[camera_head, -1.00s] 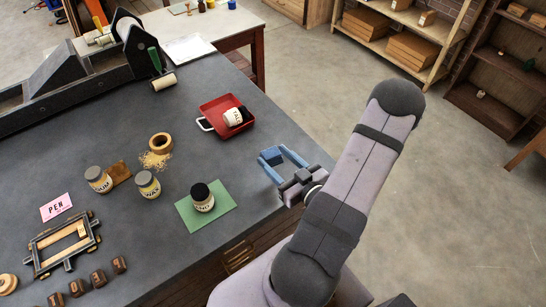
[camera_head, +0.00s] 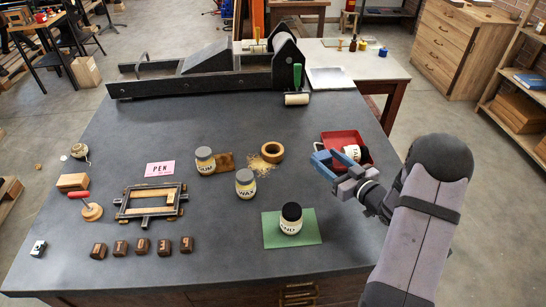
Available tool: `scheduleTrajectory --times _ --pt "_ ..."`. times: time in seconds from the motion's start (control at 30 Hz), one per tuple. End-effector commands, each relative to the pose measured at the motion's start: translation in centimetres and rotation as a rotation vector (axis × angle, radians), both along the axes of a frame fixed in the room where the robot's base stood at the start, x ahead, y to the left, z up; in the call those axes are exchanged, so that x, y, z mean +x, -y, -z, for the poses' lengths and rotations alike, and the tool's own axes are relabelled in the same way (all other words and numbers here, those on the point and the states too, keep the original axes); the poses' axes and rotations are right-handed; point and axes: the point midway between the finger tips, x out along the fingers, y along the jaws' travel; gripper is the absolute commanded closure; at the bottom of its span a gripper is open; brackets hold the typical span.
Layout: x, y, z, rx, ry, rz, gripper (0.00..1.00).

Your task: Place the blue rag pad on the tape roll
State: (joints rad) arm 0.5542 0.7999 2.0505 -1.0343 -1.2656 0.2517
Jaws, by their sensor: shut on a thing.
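The tape roll (camera_head: 272,152) is a tan ring lying flat on the dark table, with pale shavings beside it. My gripper (camera_head: 328,163) is to the right of the roll, apart from it, in front of the left edge of a red tray. It is shut on the blue rag pad (camera_head: 321,158), which shows at the fingertips. Pad and fingers are both blue and small here, so their border is hard to make out. No other blue pad shows on the table.
The red tray (camera_head: 364,137) holds a jar labelled TALC. A dark-lidded jar (camera_head: 291,219) stands on a green mat (camera_head: 313,238). A WAX jar (camera_head: 245,184) and another jar (camera_head: 205,161) stand left of the roll. A large press (camera_head: 200,75) lines the back.

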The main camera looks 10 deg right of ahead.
Motion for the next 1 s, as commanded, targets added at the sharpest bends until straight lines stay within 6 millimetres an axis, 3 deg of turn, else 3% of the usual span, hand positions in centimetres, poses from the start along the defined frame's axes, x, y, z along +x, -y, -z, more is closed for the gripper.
scheduleTrajectory --times 0.03,0.2,0.43,0.6,0.77,1.0 --pt "1.9 -2.1 -0.3 -0.005 0.009 -0.033 0.71" --pt "6.1 -7.3 -2.8 -0.001 0.007 -0.089 0.71" --pt "8.8 -12.2 -5.5 0.001 0.003 -0.132 0.71" --pt "9.5 -13.6 -6.4 0.001 0.000 -0.141 0.71" --pt "9.6 -13.8 -6.5 0.002 -0.003 -0.143 0.71" --pt "9.5 -13.8 -3.6 0.004 -0.007 -0.143 0.71"
